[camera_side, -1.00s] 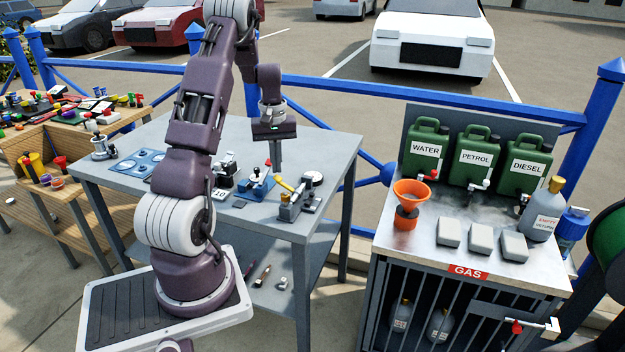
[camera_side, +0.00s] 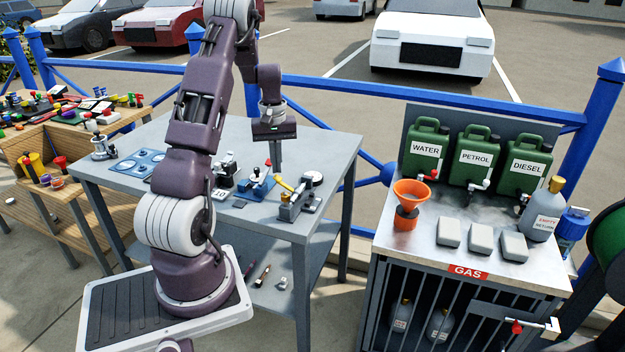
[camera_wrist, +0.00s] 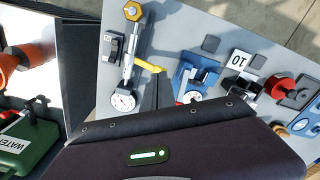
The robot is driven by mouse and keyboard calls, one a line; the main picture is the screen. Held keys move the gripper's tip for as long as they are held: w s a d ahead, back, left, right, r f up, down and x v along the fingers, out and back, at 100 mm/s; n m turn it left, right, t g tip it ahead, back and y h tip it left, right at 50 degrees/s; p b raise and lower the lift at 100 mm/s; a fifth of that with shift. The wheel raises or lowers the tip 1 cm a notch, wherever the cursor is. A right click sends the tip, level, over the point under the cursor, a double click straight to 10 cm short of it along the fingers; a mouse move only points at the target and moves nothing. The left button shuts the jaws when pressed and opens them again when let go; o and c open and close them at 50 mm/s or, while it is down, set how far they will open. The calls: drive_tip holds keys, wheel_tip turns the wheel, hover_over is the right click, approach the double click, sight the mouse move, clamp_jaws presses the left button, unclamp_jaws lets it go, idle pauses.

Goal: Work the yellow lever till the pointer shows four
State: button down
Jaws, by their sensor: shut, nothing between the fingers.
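The yellow lever (camera_side: 284,186) is on a small grey device near the front right of the grey table. In the wrist view the lever (camera_wrist: 147,66) reaches from the device's rod toward my finger tips. A round white dial (camera_wrist: 122,100) sits at one end of the device. It also shows in the side view (camera_side: 315,179). Its pointer is too small to read. My gripper (camera_side: 276,170) points down, shut and empty, beside the free end of the lever. The fingers look very close to the lever; I cannot tell whether they touch.
A blue device (camera_wrist: 194,78) stands close beside the lever, with a block marked 10 (camera_wrist: 238,60) beyond it. A red knob (camera_wrist: 279,88) is farther right. The gas cabinet, with an orange funnel (camera_side: 410,192) on top, stands right of the table, across a gap.

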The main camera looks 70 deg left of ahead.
sight(277, 177)
drive_tip(key=shift+f, duration=2.25)
drive_tip(key=shift+r, duration=3.35)
wheel_tip(277, 177, up, 4)
drive_tip(key=shift+f, duration=3.1)
drive_tip(key=shift+f, duration=2.2)
drive_tip(key=shift+r, duration=3.3)
